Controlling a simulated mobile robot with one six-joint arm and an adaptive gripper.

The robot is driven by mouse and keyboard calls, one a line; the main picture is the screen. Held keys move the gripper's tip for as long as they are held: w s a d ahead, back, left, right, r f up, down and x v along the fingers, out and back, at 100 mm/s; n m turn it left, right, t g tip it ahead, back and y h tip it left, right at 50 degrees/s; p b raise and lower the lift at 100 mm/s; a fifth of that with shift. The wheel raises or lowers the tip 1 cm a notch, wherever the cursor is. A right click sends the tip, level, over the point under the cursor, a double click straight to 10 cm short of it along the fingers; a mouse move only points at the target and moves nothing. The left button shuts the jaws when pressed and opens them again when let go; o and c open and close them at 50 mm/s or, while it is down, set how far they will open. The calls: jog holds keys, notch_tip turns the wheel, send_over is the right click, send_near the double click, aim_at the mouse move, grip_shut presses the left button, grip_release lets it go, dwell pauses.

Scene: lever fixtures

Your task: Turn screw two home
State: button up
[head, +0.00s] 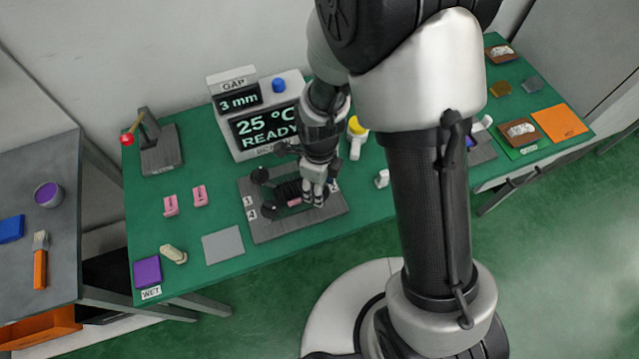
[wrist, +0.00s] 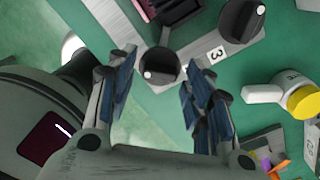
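The lever fixture, a grey plate (head: 285,228), lies on the green table and bears black round knobs. Two knobs, an upper-left one (head: 260,175) and a lower-left one (head: 268,211), show in the head view; the right side is hidden behind my gripper (head: 313,195). In the wrist view, a black knob with a white dot (wrist: 160,67) lies between the parted blue-padded fingers of my gripper (wrist: 164,72). Another black knob (wrist: 243,18) is at the upper right, near a label 3 (wrist: 217,54). No label 2 is clearly readable; I cannot tell which knob is screw two.
A display (head: 262,120) behind the fixture reads gap 3 mm, 25 °C, READY. A yellow-capped white bottle (head: 356,138) stands near the arm. Pink pieces (head: 200,195) and a light grey square (head: 222,246) lie left of the plate. The table's front edge is close.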

dwell(0.3)
notch_tip(320, 180, up, 12)
dwell(0.5)
dwell(0.3)
jog(key=s+d+r+n+t, duration=0.1)
jog(key=s+d+r+n, duration=0.2)
jog(key=n, duration=0.5)
jog(key=s+d+r+n+t, duration=0.2)
jog(key=s+d+r+n, duration=0.2)
jog(key=s+r+n, duration=0.2)
jog(key=s+d+r+n+t, duration=0.1)
jog(key=s+d+r+n, duration=0.3)
jog(key=r+n, duration=0.3)
jog(key=shift+s+r+n+t, duration=0.15)
jog(key=shift+s+n, duration=0.05)
jog(key=shift+n, duration=0.55)
jog(key=shift+s+r+n+t, duration=0.15)
jog(key=shift+s+n, duration=0.05)
jog(key=shift+n, duration=0.55)
